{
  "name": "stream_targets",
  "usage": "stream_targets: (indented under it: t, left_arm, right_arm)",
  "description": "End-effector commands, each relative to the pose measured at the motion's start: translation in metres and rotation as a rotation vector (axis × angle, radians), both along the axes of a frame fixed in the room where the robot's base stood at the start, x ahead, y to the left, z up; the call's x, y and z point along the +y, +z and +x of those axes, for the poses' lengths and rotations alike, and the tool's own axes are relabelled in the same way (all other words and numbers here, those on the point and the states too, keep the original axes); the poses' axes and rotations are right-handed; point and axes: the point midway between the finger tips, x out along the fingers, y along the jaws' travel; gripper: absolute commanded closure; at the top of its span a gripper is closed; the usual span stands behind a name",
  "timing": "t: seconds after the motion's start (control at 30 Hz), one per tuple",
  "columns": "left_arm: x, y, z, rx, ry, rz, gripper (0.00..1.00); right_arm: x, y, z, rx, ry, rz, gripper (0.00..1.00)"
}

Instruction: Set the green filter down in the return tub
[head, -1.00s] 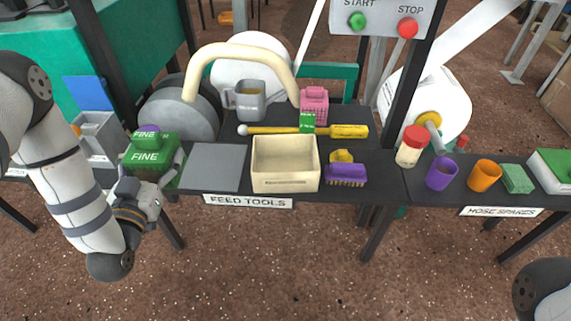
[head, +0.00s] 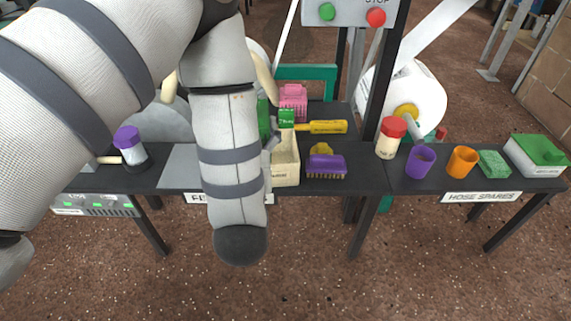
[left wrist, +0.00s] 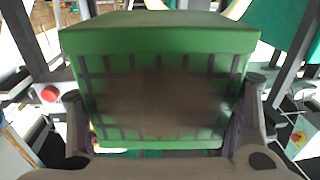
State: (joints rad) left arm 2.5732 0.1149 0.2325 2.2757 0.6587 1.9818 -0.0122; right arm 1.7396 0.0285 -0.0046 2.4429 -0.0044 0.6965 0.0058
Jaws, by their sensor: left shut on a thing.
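The green filter (left wrist: 165,90) fills the left wrist view, its gridded face between the two fingers of my left gripper (left wrist: 163,112). In the head view only a green sliver of the filter (head: 264,118) shows beside my left arm. The cream open tub (head: 286,170), which I take as the return tub, stands behind that arm, its left part hidden. The filter is near the tub's back left; I cannot tell its height above it. My left gripper is shut on the filter, mostly hidden in the head view. My right gripper is not in view.
A purple brush (head: 327,166) lies right of the tub. A yellow-handled tool (head: 326,127), a small green box (head: 286,118) and a pink basket (head: 293,97) are behind. A purple-lidded jar (head: 130,148) stands left. A grey pad (head: 178,168) is partly hidden.

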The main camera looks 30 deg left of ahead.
Motion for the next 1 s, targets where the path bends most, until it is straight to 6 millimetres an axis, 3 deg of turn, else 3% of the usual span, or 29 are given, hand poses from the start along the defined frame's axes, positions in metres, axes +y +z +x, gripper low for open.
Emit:
stream_targets:
  t: [0.23,0.4,0.63,0.8,1.0]
  left_arm:
    - [0.046,-0.04,0.063,-0.002,0.007,0.001,0.58]
    - [0.065,-0.079,0.09,0.004,0.005,0.001,0.58]
    - [0.075,-0.097,0.105,0.001,0.003,0.002,0.58]
    - [0.076,-0.131,0.107,0.004,0.003,0.001,0.58]
    - [0.076,-0.126,0.107,-0.002,0.002,0.0,0.58]
  right_arm:
    - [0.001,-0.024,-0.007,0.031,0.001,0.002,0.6]
    - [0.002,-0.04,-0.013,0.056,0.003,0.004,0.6]
    - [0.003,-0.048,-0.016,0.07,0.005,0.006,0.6]
    - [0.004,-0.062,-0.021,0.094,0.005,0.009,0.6]
    - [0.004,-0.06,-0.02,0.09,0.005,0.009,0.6]
